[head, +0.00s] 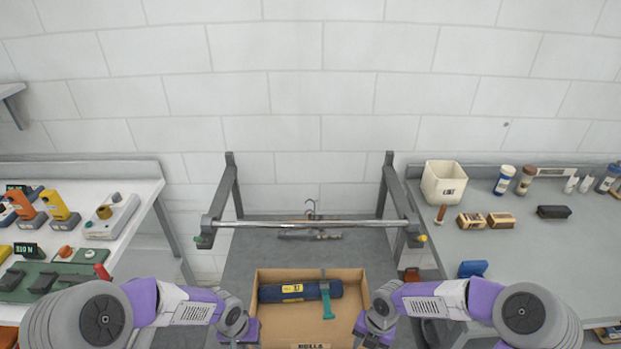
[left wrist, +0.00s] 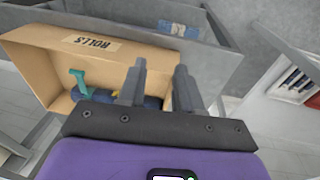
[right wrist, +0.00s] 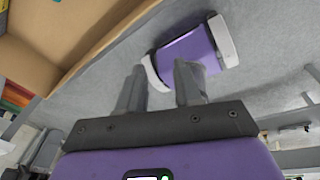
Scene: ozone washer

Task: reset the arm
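My left gripper (head: 240,332) is at the left side of an open cardboard box (head: 262,325) low in the head view. In the left wrist view its two fingers (left wrist: 160,68) stand apart with nothing between them. My right gripper (head: 375,338) is at the right side of the box. In the right wrist view its fingers (right wrist: 159,66) are also apart and empty. Inside the box lie a dark blue roll (head: 272,294) with a yellow label and a teal strap-like piece (head: 326,298). A label reading ROLLS shows on the box in the left wrist view (left wrist: 45,55).
A grey stand with a metal crossbar (head: 310,223) rises behind the box. A left table (head: 150,190) holds orange and yellow devices. A right table (head: 440,255) holds a cream bin (head: 443,184), brushes, bottles and a blue block (head: 473,269).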

